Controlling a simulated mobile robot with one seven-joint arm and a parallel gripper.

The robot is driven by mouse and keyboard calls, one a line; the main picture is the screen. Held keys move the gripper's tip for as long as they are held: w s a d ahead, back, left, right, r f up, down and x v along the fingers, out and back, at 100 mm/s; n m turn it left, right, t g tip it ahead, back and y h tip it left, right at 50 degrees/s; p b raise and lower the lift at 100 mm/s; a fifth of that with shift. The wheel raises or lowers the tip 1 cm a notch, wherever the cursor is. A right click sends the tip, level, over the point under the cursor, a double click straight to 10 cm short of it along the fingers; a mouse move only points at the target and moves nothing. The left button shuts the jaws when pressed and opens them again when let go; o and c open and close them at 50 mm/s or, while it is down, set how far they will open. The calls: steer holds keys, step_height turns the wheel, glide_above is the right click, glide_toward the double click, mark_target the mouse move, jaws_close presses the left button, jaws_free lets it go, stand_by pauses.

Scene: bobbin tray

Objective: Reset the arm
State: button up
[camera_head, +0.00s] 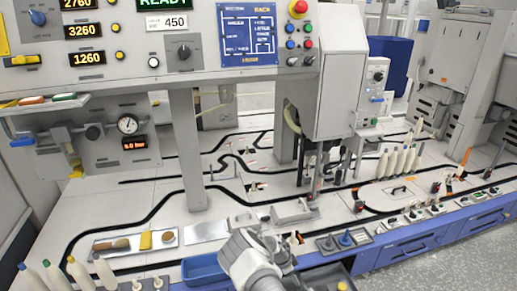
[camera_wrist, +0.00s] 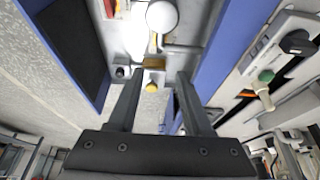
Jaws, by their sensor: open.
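My gripper (camera_wrist: 158,78) shows in the wrist view with its two dark fingers apart. A small brown block (camera_wrist: 154,63) and a yellow knob (camera_wrist: 152,87) appear in the gap between them. I cannot tell how far beyond the fingers these lie, and neither finger clearly touches them. In the head view my pale grey arm reaches in from the bottom centre over the front of the bench; its fingers cannot be made out there.
A blue bin (camera_head: 203,268) is left of my arm. A metal tray (camera_head: 164,238) holds a brush and a yellow item. White cones (camera_head: 393,163) stand at right, with more at front left. A post (camera_head: 187,150) and grey housing (camera_head: 338,80) rise behind. Blue drawers (camera_head: 410,247) line the front.

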steer(key=s+a+r+n+t+y, duration=0.1)
steer(key=a+r+n+y, duration=0.1)
steer(key=r, duration=1.7)
steer(key=s+a+r+n+y, duration=0.1)
steer(key=s+r+n+y, duration=0.15)
steer(key=r, duration=1.65)
steer(key=s+r+n+t, duration=0.1)
steer(key=s+r+n, duration=0.2)
steer(key=s+r, duration=0.5)
steer(key=s+r+n+t, duration=0.1)
steer(key=s+r+n, duration=0.25)
steer(key=s, duration=0.35)
steer(key=s+a+r+n+t, duration=0.15)
steer(key=s+r, duration=0.25)
steer(key=s, duration=0.4)
steer(key=s+d+r+n, duration=0.1)
steer(key=s+r+n, duration=0.3)
steer(key=s, duration=0.3)
step_height(320, 180, up, 21)
steer(key=p, duration=2.1)
steer(key=shift+a+r, duration=0.15)
steer(key=shift+a, duration=0.1)
